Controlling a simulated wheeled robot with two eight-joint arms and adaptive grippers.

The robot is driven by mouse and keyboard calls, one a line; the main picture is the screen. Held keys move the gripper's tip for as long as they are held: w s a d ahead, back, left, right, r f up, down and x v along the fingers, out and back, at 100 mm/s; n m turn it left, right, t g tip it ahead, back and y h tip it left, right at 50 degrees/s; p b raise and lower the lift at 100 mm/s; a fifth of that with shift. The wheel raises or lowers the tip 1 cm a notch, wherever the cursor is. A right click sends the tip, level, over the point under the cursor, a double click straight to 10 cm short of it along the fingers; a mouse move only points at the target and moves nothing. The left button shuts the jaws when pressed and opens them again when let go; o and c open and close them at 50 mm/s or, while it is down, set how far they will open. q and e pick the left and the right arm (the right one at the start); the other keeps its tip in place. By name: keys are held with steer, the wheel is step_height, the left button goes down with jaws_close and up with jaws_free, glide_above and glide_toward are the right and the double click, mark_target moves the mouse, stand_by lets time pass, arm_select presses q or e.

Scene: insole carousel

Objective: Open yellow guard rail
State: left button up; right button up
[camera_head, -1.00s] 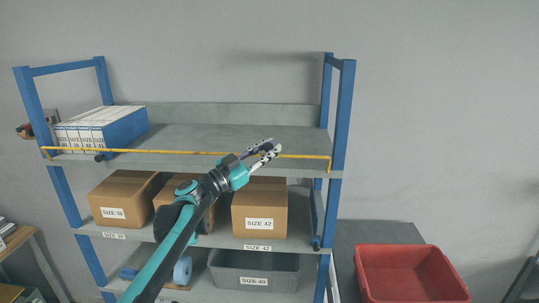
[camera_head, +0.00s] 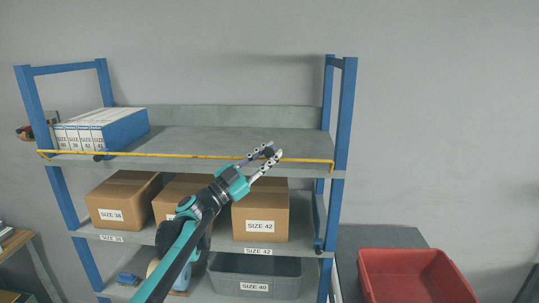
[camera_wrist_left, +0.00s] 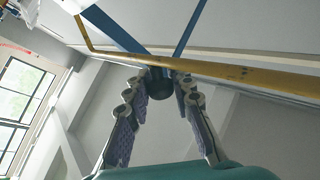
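The yellow guard rail (camera_head: 185,155) runs along the front edge of the top shelf (camera_head: 220,140), with short bent ends at both sides. My left gripper (camera_head: 274,153) is at the rail, right of its middle, with its fingers spread apart. In the left wrist view, the rail (camera_wrist_left: 245,75) crosses at the fingertips of the left gripper (camera_wrist_left: 164,77). I cannot tell whether the fingers touch the rail. My right gripper is not in view.
White-and-blue boxes (camera_head: 115,127) stand at the top shelf's left end. Cardboard boxes (camera_head: 262,214) fill the middle shelf, and a grey bin (camera_head: 255,272) sits below. A red bin (camera_head: 418,278) is at the right. The rest of the top shelf is clear.

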arm_select(q)
steer(key=o, duration=0.3)
steer(key=shift+o, duration=0.2)
steer(key=shift+a, duration=0.1)
